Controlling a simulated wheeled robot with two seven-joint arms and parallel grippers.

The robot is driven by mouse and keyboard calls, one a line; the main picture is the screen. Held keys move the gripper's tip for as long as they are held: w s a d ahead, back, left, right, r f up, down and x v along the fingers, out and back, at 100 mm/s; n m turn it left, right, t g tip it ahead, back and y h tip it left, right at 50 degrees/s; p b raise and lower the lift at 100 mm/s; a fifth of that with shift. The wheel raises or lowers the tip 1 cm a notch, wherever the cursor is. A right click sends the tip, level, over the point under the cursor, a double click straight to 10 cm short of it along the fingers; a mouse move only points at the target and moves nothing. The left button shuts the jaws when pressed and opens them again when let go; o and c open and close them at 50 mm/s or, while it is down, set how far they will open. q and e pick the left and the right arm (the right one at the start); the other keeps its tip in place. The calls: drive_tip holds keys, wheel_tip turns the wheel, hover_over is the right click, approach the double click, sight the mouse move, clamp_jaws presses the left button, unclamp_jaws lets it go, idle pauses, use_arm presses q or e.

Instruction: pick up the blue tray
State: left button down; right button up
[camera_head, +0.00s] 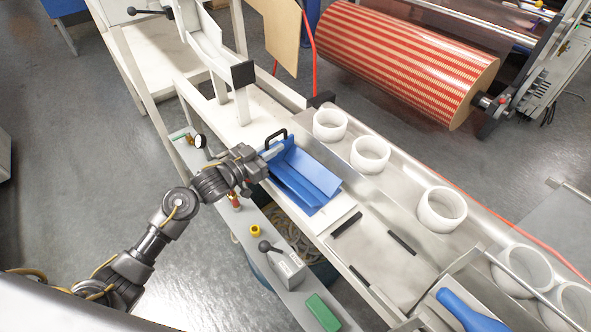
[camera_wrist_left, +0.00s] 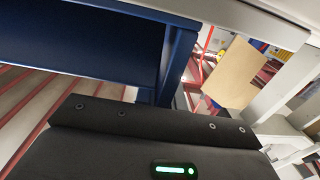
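The blue tray (camera_head: 308,176), an angled open trough, is at the middle of the white workbench in the head view. My left gripper (camera_head: 268,155) is at its left end, with the fingertips at or against the tray's edge; whether they are closed on it cannot be told. In the left wrist view the tray (camera_wrist_left: 90,40) fills the upper left, very close to the dark gripper body. The fingers are hidden there. My right gripper is in neither view.
White tape rolls (camera_head: 370,154) stand in a row in the channel behind the tray. A black handle (camera_head: 275,138) stands right beside my gripper. A grey lever box (camera_head: 284,262) and a green block (camera_head: 323,312) sit on the front ledge. A large red-striped roll (camera_head: 405,62) is behind.

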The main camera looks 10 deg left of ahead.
sight(268, 140)
use_arm(q)
drive_tip(key=shift+r, duration=0.1)
idle(0.3)
drive_tip(key=shift+r, duration=0.55)
drive_tip(key=r, duration=0.3)
drive_tip(key=shift+s, duration=0.35)
drive_tip(key=s+d+r, duration=0.2)
drive_tip(key=s+r, duration=0.6)
drive_tip(key=s, duration=0.5)
drive_tip(key=shift+r+p, duration=0.3)
drive_tip(key=shift+r, duration=0.1)
